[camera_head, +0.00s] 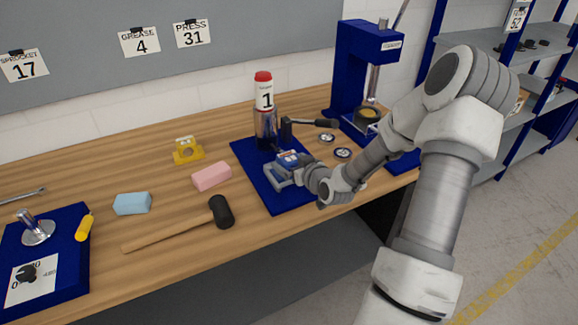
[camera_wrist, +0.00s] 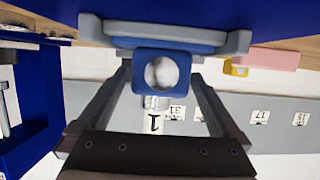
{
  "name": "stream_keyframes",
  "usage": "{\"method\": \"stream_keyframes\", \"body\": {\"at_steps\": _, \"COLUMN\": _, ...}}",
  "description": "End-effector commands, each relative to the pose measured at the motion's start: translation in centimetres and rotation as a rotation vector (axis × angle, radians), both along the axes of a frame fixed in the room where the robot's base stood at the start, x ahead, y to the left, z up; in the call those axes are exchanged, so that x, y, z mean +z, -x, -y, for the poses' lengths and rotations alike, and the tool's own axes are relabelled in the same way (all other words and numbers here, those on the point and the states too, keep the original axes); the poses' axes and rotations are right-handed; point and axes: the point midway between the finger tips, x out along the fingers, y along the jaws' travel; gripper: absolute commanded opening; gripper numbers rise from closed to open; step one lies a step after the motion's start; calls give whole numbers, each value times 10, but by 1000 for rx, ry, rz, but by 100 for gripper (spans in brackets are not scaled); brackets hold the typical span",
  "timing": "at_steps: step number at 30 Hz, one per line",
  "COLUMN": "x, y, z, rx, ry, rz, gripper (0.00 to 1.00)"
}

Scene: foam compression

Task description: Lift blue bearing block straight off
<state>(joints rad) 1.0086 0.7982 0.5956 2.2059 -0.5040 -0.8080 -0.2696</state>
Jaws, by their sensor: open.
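The blue bearing block (camera_wrist: 140,72) shows in the wrist view with its round opening facing the camera. In the head view the block (camera_head: 289,157) stands on a blue mat, partly hidden by my gripper (camera_head: 284,169). In the wrist view my gripper (camera_wrist: 165,42) is open, with one finger on each side of the block. Gaps show between the fingers and the block's upright part; contact near its base cannot be told.
A blue press (camera_head: 352,75) is at the back right. A pink foam block (camera_head: 212,177), yellow bearing block (camera_head: 188,151), blue foam block (camera_head: 132,204) and mallet (camera_head: 220,213) lie left.

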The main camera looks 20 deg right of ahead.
Motion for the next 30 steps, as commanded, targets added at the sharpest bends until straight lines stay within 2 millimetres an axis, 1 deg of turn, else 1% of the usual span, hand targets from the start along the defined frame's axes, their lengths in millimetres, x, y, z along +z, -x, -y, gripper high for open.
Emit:
{"method": "stream_keyframes", "body": {"at_steps": 1, "x": -3, "y": -6, "z": -1, "rx": 2, "ry": -2, "rz": 0, "gripper": 100}}
{"method": "stream_keyframes", "body": {"at_steps": 4, "x": -5, "y": -13, "z": -1, "rx": 0, "ry": -1, "rz": 0, "gripper": 100}}
{"method": "stream_keyframes", "body": {"at_steps": 11, "x": -6, "y": -14, "z": -1, "rx": -1, "ry": 0, "rz": 0, "gripper": 100}}
{"method": "stream_keyframes", "body": {"at_steps": 12, "x": -6, "y": -14, "z": -1, "rx": 0, "ry": 0, "rz": 0, "gripper": 96}}
{"method": "stream_keyframes", "body": {"at_steps": 14, "x": -6, "y": -14, "z": -1, "rx": 0, "ry": 0, "rz": 0, "gripper": 86}}
{"method": "stream_keyframes", "body": {"at_steps": 15, "x": -6, "y": -14, "z": 0, "rx": 0, "ry": 0, "rz": 0, "gripper": 78}}
{"method": "stream_keyframes", "body": {"at_steps": 17, "x": -6, "y": -14, "z": 0, "rx": 0, "ry": 0, "rz": 0, "gripper": 68}}
{"method": "stream_keyframes", "body": {"at_steps": 18, "x": -6, "y": -14, "z": 0, "rx": 0, "ry": 0, "rz": 0, "gripper": 60}}
{"method": "stream_keyframes", "body": {"at_steps": 20, "x": -6, "y": -14, "z": 0, "rx": 0, "ry": 0, "rz": 0, "gripper": 50}}
{"method": "stream_keyframes", "body": {"at_steps": 21, "x": -6, "y": -14, "z": 0, "rx": 0, "ry": 0, "rz": 0, "gripper": 42}}
{"method": "stream_keyframes", "body": {"at_steps": 23, "x": -6, "y": -14, "z": 0, "rx": 0, "ry": 0, "rz": 0, "gripper": 32}}
{"method": "stream_keyframes", "body": {"at_steps": 24, "x": -6, "y": -14, "z": 0, "rx": 0, "ry": 0, "rz": 0, "gripper": 24}}
{"method": "stream_keyframes", "body": {"at_steps": 28, "x": -6, "y": -14, "z": 0, "rx": 0, "ry": 0, "rz": 0, "gripper": 1}}
{"method": "stream_keyframes", "body": {"at_steps": 30, "x": -6, "y": -14, "z": 0, "rx": 0, "ry": 0, "rz": 0, "gripper": 0}}
